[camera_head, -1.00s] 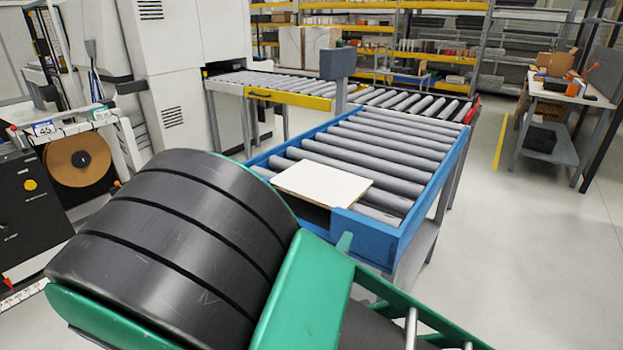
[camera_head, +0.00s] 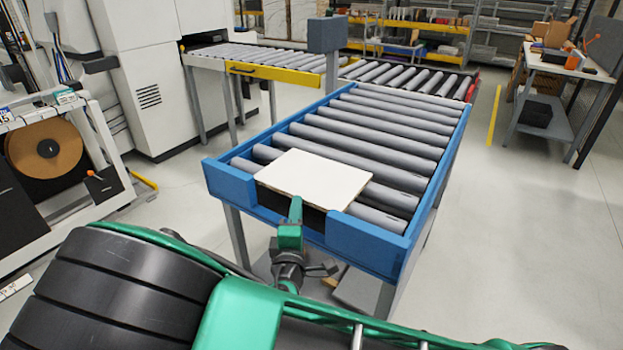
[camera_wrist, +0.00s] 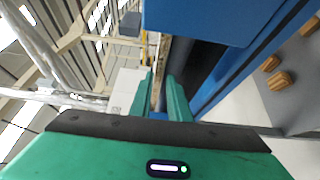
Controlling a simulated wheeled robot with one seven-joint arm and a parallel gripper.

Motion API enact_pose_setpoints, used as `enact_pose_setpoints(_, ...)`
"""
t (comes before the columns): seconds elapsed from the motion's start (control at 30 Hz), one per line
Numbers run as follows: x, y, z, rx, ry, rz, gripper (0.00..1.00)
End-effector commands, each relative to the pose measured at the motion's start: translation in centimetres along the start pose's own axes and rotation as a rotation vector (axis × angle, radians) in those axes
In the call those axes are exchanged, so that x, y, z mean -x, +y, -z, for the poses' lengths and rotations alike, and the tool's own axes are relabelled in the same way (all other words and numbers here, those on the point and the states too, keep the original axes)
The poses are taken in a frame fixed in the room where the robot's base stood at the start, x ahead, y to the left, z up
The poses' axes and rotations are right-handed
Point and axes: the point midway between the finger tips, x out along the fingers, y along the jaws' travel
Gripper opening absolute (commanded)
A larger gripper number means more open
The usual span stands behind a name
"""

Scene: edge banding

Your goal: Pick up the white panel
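The white panel (camera_head: 318,176) lies flat on the near end of the roller conveyor (camera_head: 408,150) in the head view, at an opening in the blue front rail. My gripper (camera_head: 295,208) is at the panel's near edge, in front of that opening, and a finger overlaps the edge in the picture. I cannot tell whether it touches. In the wrist view my gripper (camera_wrist: 163,88) shows two green fingers apart with a gap between them.
The blue rail (camera_head: 367,242) stands close to the right of my gripper; it also shows in the wrist view (camera_wrist: 205,22). A grey post box (camera_head: 337,35) stands behind the conveyor. A yellow-edged conveyor (camera_head: 270,72) and white machine are at the back left.

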Motion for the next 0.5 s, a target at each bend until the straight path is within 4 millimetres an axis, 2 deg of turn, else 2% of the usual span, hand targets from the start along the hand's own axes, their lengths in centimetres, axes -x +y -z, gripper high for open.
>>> enact_pose_setpoints(0.13,-1.1,0.1,-0.1,-0.001,-0.003,-0.001,0.16)
enact_pose_setpoints(0.4,-4.7,0.1,-0.1,-0.001,-0.002,0.000,0.16)
enact_pose_setpoints(0.5,-5.2,0.2,-0.1,0.000,-0.001,0.000,0.16)
